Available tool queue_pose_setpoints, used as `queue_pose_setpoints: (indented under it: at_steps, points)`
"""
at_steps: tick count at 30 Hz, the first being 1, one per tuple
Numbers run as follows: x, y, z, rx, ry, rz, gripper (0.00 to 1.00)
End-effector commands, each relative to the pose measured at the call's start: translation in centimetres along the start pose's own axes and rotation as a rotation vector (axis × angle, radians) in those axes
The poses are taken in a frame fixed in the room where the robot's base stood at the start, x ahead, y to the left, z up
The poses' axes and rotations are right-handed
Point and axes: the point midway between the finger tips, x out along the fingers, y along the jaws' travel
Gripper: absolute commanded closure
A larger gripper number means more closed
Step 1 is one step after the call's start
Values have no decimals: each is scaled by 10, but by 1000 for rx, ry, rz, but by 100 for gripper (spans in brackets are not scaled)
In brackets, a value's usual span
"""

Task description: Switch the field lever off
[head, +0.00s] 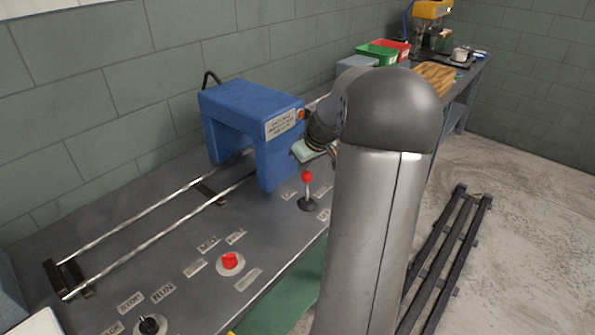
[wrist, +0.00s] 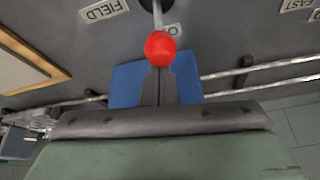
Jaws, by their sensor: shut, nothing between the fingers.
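The field lever (head: 307,190) is a thin stem with a red ball knob on a round dark base, in front of the blue machine in the head view. In the wrist view its red knob (wrist: 160,48) is just beyond my fingertips, with the stem running up out of the picture. In the head view my arm hides most of the gripper, just above the lever.
The blue machine (head: 250,115) straddles two metal rails (head: 150,215) behind the lever. Bins (head: 378,53) and a wooden board (head: 434,78) stand farther back.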

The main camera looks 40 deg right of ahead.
Motion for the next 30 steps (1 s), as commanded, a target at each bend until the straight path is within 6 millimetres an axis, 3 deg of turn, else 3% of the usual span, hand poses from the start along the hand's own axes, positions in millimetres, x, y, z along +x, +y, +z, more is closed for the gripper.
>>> queue_pose_setpoints:
  at_steps: [12,30]
  points:
    - [-14,8,36,1,-2,1,100]
    - [-18,12,56,7,-15,-3,100]
